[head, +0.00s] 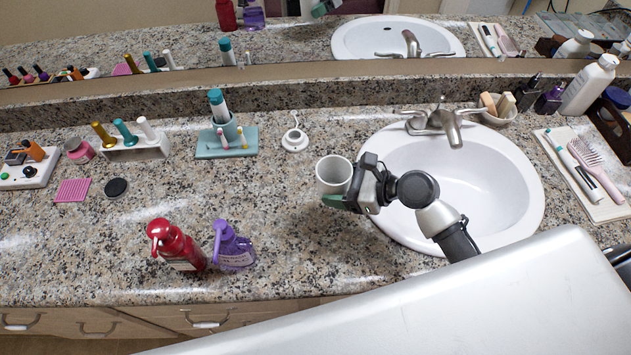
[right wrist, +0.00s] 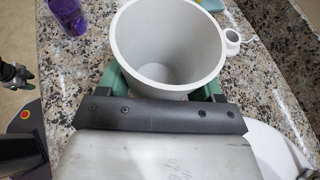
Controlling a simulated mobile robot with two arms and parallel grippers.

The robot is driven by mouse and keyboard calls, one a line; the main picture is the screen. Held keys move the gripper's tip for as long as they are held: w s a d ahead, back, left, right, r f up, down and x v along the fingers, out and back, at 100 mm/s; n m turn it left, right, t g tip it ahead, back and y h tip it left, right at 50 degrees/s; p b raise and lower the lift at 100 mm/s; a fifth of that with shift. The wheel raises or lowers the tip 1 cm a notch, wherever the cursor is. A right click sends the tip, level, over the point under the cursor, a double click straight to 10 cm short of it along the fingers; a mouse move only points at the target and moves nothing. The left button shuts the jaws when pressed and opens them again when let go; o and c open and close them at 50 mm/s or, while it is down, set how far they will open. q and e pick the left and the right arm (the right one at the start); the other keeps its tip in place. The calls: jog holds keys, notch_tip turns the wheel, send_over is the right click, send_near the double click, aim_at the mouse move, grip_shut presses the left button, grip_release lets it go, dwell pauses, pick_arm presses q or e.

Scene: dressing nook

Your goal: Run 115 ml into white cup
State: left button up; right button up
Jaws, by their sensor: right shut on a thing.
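The white cup (head: 334,172) is upright, held over the counter just left of the sink. My right gripper (head: 350,200) is shut on it; the green fingers lie on both sides of the cup (right wrist: 165,45) in the right wrist view. The inside of the cup looks empty. The silver faucet (head: 452,125) stands at the back of the white sink (head: 500,190), right of the cup. I cannot see any water running. What seems to be my left gripper (right wrist: 17,76) shows small at the left edge of the right wrist view; its opening is unclear.
A red pump bottle (head: 176,246) and a purple pump bottle (head: 233,247) stand near the front edge. A small white stand (head: 294,139) is behind the cup. A white tray (head: 595,200) with a pink brush lies right of the sink.

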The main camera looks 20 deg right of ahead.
jog(key=v, duration=0.4)
jog(key=shift+s+r, duration=0.35)
jog(key=shift+r, duration=0.15)
jog(key=shift+r, duration=0.1)
